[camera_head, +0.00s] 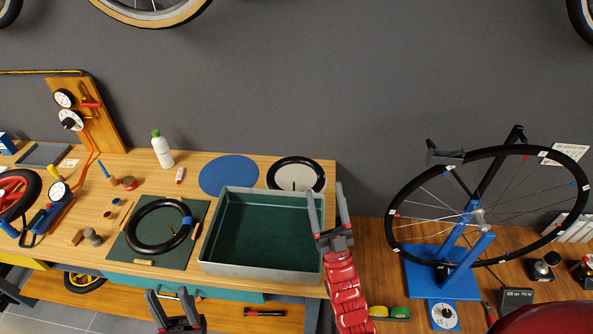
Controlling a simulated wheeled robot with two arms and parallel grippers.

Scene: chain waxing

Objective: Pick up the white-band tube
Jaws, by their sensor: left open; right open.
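A black ring-shaped tube (274,182) lies on a pale disc (305,175) at the back right of the left bench. I cannot make out a white band on it. Another black tube (134,229) with a blue band (186,222) lies on a dark green mat (196,211). My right gripper (326,191) is open and empty over the right end of the grey tray, in front of and to the right of the tube on the pale disc. My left gripper (170,294) is open and empty at the bottom, in front of the bench and below the mat.
A grey tray (262,272) with a dark green inside stands between the mat and the bench's right edge. A blue disc (228,176) lies bare behind it. A white bottle (163,154) stands at the back. A wheel (391,222) on a blue stand (440,272) occupies the right bench.

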